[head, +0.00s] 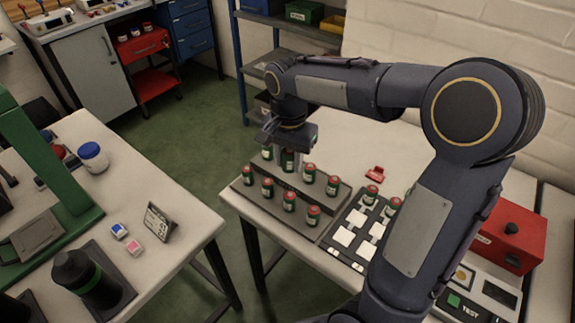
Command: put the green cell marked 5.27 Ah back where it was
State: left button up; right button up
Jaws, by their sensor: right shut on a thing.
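My right gripper (288,150) points down over the back row of a grey stepped rack (272,200) on the right-hand table. It is shut on a green cell (288,162) with a dark top, held upright at the back row. I cannot tell whether this cell is seated or just above its place. Several green cells with red tops stand in the rack, such as one in the front row (289,201) and one in the back row (309,172). The 5.27 Ah marking is too small to read on any cell. My left gripper is not in view.
A dark tray (327,259) with white squares lies right of the rack, with cells (370,195) at its back. A red clip-like piece (375,173) lies behind it. A red box (508,235) and a tester (465,307) stand further right. A gap separates the left table (190,210).

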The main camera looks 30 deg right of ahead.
jog(key=w+d+f, duration=0.1)
jog(key=w+f, duration=0.1)
jog(key=w, duration=0.1)
jog(key=w+d+f+p, duration=0.1)
jog(key=w+d+f, duration=0.1)
jog(key=w+f, duration=0.1)
jog(key=w+d+f, duration=0.2)
jog(key=w+f, duration=0.1)
jog(key=shift+w+d+f+p, duration=0.15)
jog(key=shift+w+p, duration=0.15)
jog(key=shift+p, duration=0.05)
jog(key=shift+w+d+f, duration=0.1)
jog(key=shift+w+f, duration=0.05)
jog(key=shift+f, duration=0.15)
notch_tip(320, 180, down, 3)
jog(key=shift+f, duration=0.1)
jog(key=shift+f, duration=0.1)
jog(key=o, duration=1.1)
